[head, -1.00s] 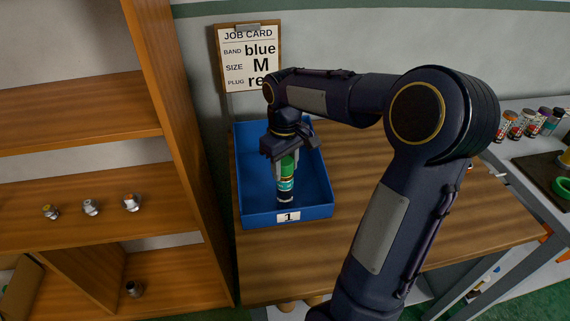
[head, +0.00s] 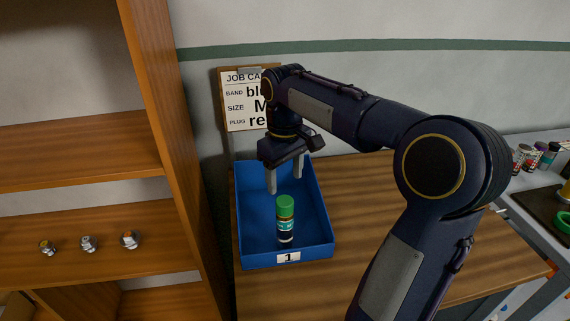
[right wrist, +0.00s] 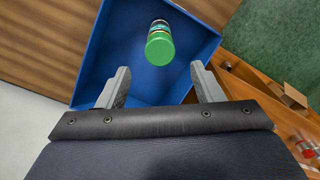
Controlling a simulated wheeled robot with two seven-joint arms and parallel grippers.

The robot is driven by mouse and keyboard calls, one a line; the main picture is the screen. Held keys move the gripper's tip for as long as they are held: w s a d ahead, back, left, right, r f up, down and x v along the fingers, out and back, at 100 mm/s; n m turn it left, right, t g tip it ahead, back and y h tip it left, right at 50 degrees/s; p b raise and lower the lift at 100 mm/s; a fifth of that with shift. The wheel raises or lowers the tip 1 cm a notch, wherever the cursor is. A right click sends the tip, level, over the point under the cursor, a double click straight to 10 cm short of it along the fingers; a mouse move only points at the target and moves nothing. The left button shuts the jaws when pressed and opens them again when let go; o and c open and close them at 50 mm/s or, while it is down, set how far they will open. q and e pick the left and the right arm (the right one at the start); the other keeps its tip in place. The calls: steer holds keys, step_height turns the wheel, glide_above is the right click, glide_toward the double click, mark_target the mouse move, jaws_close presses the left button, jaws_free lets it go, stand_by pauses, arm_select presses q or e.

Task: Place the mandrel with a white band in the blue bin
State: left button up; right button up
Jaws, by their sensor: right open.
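A green-topped cylinder (head: 286,226), dark below with teal and pale banding, stands upright inside the blue bin (head: 288,262). It is the only mandrel-like piece I see in the bin; its band is too small to read for certain. In the right wrist view the cylinder (right wrist: 160,45) shows its green end toward me, in front of the fingers. My right gripper (head: 285,180) is open and empty above and slightly behind the cylinder, apart from it. Its two grey fingers (right wrist: 160,72) are spread wide. My left gripper is out of view.
The bin has a label "1" and sits on a wooden table (head: 380,215). A job card (head: 248,100) stands behind it. A wooden shelf (head: 70,230) at left holds several small metal fittings. Several small cylinders (head: 540,155) stand on a grey bench at right.

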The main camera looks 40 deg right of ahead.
steer(key=s+a+f+m+t+y, duration=0.1)
steer(key=s+a+f+t+y, duration=0.1)
steer(key=s+a, duration=0.5)
steer(key=s+a+f+m+t+y, duration=0.1)
steer(key=s+a+f+t, duration=0.2)
steer(key=s+a+f, duration=0.2)
steer(key=s+a, duration=0.3)
steer(key=s, duration=0.2)
steer(key=shift+a+f+t+y, duration=0.25)
steer(key=shift+t+y, duration=0.05)
steer(key=shift+y, duration=0.1)
stand_by(0.6)
